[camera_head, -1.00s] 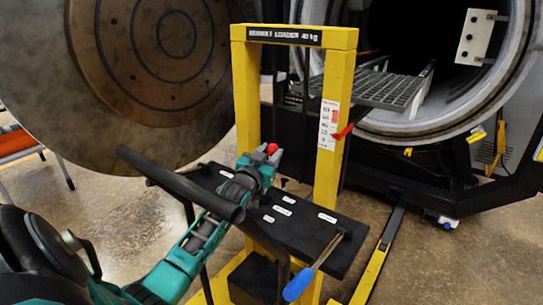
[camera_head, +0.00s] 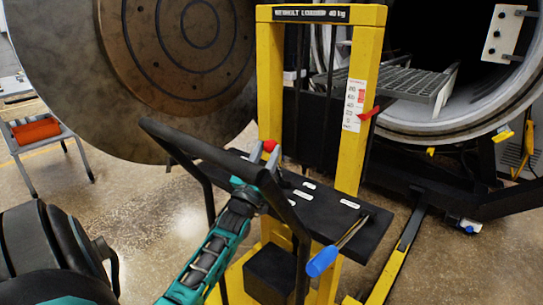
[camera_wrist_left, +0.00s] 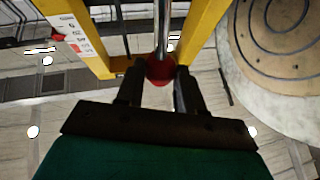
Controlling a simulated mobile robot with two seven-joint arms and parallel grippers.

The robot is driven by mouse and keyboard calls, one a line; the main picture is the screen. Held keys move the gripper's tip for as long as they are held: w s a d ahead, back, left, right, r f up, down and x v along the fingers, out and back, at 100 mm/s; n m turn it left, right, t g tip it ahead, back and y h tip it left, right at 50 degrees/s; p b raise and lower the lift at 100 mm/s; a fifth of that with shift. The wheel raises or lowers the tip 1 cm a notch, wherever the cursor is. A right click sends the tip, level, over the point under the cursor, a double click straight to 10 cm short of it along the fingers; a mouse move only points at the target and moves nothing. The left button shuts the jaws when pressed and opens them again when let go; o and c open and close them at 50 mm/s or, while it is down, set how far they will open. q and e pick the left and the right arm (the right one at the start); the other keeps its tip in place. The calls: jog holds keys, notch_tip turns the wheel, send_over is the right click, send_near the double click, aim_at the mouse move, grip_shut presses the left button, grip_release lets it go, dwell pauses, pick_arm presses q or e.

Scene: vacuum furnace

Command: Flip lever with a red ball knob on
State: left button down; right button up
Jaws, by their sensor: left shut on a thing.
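The lever's red ball knob (camera_head: 270,146) shows just beyond the tip of my left gripper (camera_head: 265,160) in the head view, above the black panel (camera_head: 330,208) of the yellow loader. In the left wrist view the red knob (camera_wrist_left: 160,70) sits between the two dark fingers of my left gripper (camera_wrist_left: 159,82), with the metal lever rod (camera_wrist_left: 163,28) running up from it. The fingers are closed on the knob. My right gripper is not in view.
The yellow loader frame (camera_head: 270,85) stands behind the panel. A black handlebar (camera_head: 180,140) crosses near my left arm. A blue-handled lever (camera_head: 322,261) sticks out at the panel's right. The furnace opening and grating (camera_head: 400,84) are behind.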

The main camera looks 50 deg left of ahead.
pick_arm(q)
jog(key=shift+s+f+b, duration=0.3)
jog(key=shift+f+b, duration=0.1)
jog(key=shift+f, duration=0.25)
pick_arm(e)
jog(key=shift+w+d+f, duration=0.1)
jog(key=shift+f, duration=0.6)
pick_arm(q)
jog(key=c, duration=0.9)
grip_release()
jog(key=shift+w+f, duration=0.1)
jog(key=shift+w, duration=0.05)
jog(key=shift+o, duration=0.9)
jog(key=shift+r, duration=0.2)
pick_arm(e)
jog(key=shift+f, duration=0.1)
pick_arm(q)
jog(key=v, duration=1.3)
jog(key=shift+f, duration=0.25)
jog(key=shift+w, duration=0.15)
